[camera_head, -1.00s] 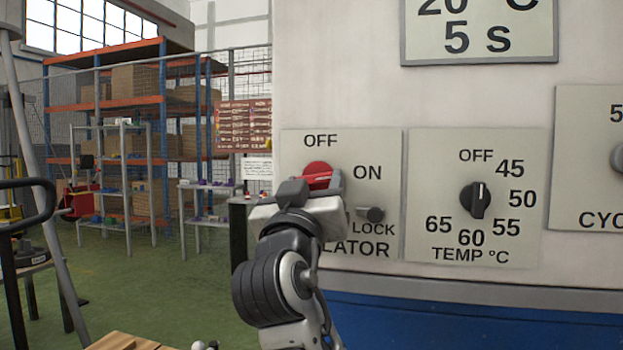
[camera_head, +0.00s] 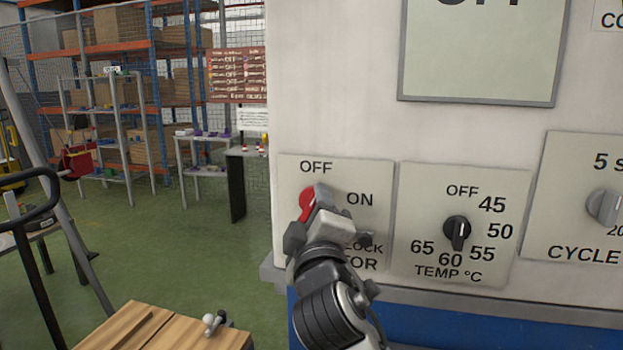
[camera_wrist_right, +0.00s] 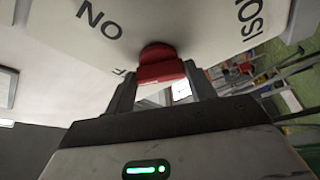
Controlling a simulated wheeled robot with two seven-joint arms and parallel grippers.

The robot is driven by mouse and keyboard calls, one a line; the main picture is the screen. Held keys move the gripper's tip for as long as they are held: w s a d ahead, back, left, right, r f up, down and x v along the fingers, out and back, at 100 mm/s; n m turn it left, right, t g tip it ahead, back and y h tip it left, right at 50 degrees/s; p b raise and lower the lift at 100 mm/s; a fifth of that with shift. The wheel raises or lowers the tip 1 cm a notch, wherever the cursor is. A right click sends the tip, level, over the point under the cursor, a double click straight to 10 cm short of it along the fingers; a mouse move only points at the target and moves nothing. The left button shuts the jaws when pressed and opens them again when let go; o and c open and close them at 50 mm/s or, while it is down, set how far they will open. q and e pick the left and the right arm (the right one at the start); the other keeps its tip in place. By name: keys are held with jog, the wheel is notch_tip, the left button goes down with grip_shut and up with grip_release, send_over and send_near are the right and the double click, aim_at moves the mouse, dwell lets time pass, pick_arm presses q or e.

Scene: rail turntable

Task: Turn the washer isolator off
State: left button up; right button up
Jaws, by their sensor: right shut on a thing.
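The washer isolator's red rotary handle (camera_head: 307,204) is on a pale plate (camera_head: 380,181) marked OFF at the top and ON at the right. The handle stands nearly upright, towards OFF. My right gripper (camera_head: 322,203) is shut on the handle and hides part of it and the lower lettering. In the right wrist view the red handle (camera_wrist_right: 160,69) sits between the two fingers. The display (camera_head: 484,52) above is cut off by the frame edge but shows the lower part of OFF. My left gripper is not in view.
A temperature dial (camera_head: 457,230) and a cycle knob (camera_head: 607,206) are to the right on the white machine front. A wooden-topped table (camera_head: 165,332) is at the lower left. Shelving (camera_head: 160,62) stands behind on open green floor.

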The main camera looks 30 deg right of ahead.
jog(key=n+p, duration=0.1)
jog(key=p, duration=0.1)
jog(key=n+y+p, duration=0.1)
jog(key=n+p, duration=0.1)
jog(key=shift+r, duration=0.4)
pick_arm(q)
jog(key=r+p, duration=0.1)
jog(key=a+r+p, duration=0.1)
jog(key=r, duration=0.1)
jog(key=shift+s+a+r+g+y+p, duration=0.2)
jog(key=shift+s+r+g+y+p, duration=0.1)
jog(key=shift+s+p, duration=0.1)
pick_arm(e)
jog(key=shift+f+n+g, duration=0.15)
jog(key=shift+n+g, duration=0.55)
jog(key=shift+n, duration=0.4)
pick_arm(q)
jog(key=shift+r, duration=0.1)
pick_arm(e)
jog(key=shift+f+y, duration=0.1)
jog(key=shift+y, duration=0.2)
jog(key=o, duration=1)
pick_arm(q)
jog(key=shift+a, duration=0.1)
